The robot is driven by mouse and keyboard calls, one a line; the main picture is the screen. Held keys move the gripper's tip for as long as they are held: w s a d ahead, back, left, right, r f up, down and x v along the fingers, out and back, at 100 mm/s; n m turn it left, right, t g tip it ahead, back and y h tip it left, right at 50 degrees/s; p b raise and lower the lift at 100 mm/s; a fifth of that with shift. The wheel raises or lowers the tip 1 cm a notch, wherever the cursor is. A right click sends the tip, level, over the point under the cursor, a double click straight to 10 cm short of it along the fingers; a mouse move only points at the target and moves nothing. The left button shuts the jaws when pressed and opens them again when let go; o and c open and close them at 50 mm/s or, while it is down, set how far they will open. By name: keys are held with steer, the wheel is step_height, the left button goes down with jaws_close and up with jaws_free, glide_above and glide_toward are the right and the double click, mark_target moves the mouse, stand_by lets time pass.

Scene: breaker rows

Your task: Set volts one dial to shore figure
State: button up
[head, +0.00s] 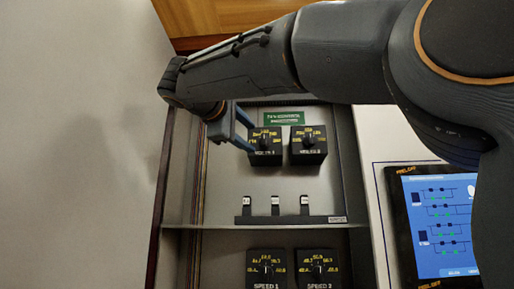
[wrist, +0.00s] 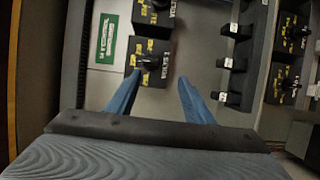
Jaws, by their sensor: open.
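The volts one dial (head: 265,141) is a black box with a dark knob and yellow figures, on the upper part of the panel. In the wrist view the volts one dial (wrist: 150,65) lies just ahead of my fingertips, its label reading along its side. My gripper (head: 249,136) is open, with blue fingers just left of and in front of the dial in the head view. In the wrist view my gripper (wrist: 159,77) has nothing between its fingers, and the knob is near the left finger's tip. The knob's exact setting is too small to read.
The volts two dial (head: 308,143) stands close to the right. A green label plate (head: 284,118) is above both. A row of breaker switches (head: 275,207), a shelf edge (head: 215,227), and speed dials (head: 266,268) lie below. A screen (head: 440,225) with a wiring diagram is at right.

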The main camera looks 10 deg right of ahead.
mark_target(263, 140)
steer(key=w+d+p, duration=0.1)
steer(key=w+d+r+p, duration=0.1)
steer(key=w+d, duration=0.3)
steer(key=shift+w+d+r+p, duration=0.1)
steer(key=shift+w+r+p, duration=0.1)
steer(key=shift+r+p, duration=0.2)
steer(key=shift+f, duration=0.1)
steer(key=c, duration=1)
